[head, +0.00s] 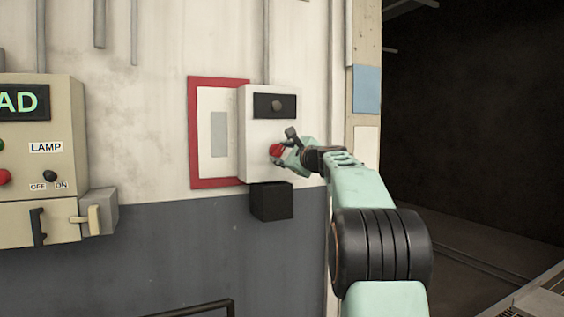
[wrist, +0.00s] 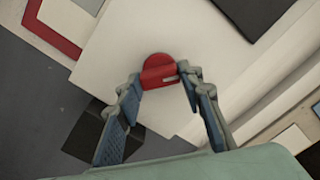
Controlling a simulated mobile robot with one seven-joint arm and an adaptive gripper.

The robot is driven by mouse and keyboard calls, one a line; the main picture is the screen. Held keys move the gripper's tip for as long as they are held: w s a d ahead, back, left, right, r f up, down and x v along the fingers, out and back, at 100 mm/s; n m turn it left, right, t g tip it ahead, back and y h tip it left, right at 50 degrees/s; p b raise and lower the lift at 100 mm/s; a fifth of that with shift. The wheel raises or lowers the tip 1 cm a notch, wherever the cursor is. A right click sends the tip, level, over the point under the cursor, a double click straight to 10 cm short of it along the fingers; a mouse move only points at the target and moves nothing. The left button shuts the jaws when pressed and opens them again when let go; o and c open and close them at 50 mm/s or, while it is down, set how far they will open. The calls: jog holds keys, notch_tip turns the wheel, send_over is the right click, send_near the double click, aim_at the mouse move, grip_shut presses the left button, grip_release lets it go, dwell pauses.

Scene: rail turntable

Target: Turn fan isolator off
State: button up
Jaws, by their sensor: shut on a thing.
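The fan isolator is taken to be the pale grey box (head: 258,132) on the wall, with a round red knob (head: 275,150) low on its front and a dark panel (head: 274,106) above. No label naming it can be read. In the wrist view the red knob (wrist: 158,71) has a short pale mark on its right part. My gripper (head: 286,150) is at the knob, and in the wrist view its fingertips (wrist: 158,80) sit at the knob's left and right edges, shut on it. The knob's lower part lies between the fingers.
A red-framed panel (head: 191,150) stands left of the box, and a black box (head: 271,202) hangs just below it. A beige control cabinet (head: 60,120) with a LAMP switch is at far left. A dark opening (head: 470,120) lies to the right.

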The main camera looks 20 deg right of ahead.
jog(key=n+b, duration=0.2)
jog(key=n, duration=0.2)
jog(key=shift+f, duration=0.15)
jog(key=shift+n+b, duration=0.9)
jog(key=shift+n, duration=0.7)
jog(key=shift+r, duration=0.2)
jog(key=o, duration=1.2)
jog(key=shift+c, duration=0.2)
jog(key=shift+s, duration=0.1)
jog(key=shift+s+d, duration=0.1)
jog(key=shift+s, duration=0.45)
jog(key=s, duration=1)
jog(key=shift+s, duration=0.35)
